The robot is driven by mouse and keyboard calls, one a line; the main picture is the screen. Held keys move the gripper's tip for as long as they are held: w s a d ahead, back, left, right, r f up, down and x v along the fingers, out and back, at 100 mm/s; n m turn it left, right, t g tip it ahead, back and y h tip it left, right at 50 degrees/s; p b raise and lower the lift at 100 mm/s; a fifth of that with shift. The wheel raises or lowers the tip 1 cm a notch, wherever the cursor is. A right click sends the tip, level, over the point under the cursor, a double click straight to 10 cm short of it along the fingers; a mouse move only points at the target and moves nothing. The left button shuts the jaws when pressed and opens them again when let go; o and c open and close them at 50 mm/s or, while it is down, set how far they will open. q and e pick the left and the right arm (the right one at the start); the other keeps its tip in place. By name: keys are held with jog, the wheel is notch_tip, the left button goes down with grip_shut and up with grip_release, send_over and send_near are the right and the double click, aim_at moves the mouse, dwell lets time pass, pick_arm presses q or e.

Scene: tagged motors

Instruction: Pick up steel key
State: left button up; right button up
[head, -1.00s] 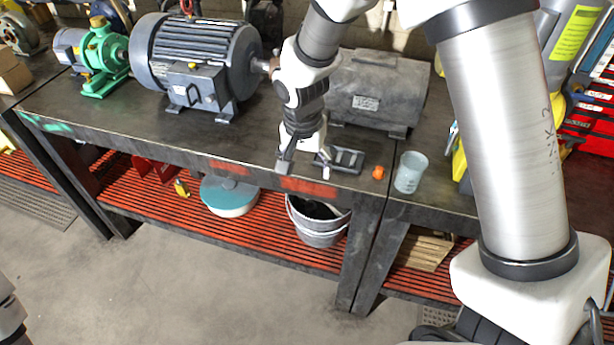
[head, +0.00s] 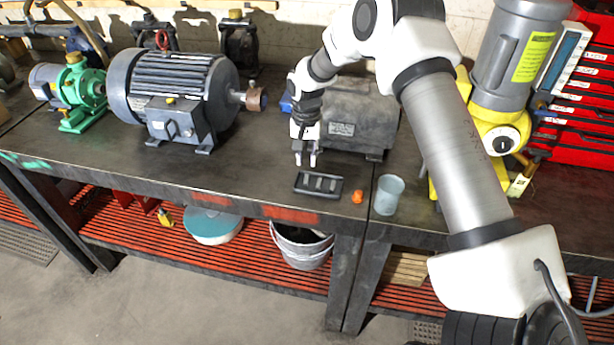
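I cannot make out a steel key in the head view. A small dark slotted tray (head: 318,184) lies near the table's front edge, and any key in it is too small to tell. My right gripper (head: 305,162) hangs fingers-down just behind the tray, in front of the grey motor. Its two fingers stand apart with a gap between them, and I see nothing held. My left gripper is out of view.
An orange piece (head: 357,196) and a translucent cup (head: 387,195) stand right of the tray. A dark grey motor (head: 355,112) is close behind the gripper. A finned motor (head: 172,95) and green pump (head: 84,95) stand left. The table's (head: 225,172) front strip is clear left of the tray.

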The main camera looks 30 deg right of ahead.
aim_at(306, 178)
jog(key=shift+s+a+f, duration=0.25)
jog(key=shift+a+f, duration=0.05)
jog(key=shift+f, duration=0.05)
jog(key=shift+s+a+f+p, duration=0.15)
jog(key=shift+f+p, duration=0.15)
jog(key=shift+p, duration=0.2)
jog(key=f, duration=0.1)
jog(key=f+p, duration=0.1)
jog(key=f, duration=0.2)
jog(key=shift+w+d+f+p, duration=0.25)
jog(key=shift+d+f+p, duration=0.05)
jog(key=shift+d+f, duration=0.1)
jog(key=shift+f, duration=0.2)
jog(key=shift+s+a+r, duration=0.1)
jog(key=shift+a+r, duration=0.05)
jog(key=shift+c, duration=1.1)
grip_shut()
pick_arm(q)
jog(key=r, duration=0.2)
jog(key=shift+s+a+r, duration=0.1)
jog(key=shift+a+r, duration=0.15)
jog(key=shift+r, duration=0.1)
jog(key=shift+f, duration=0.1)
pick_arm(e)
jog(key=shift+r, duration=0.1)
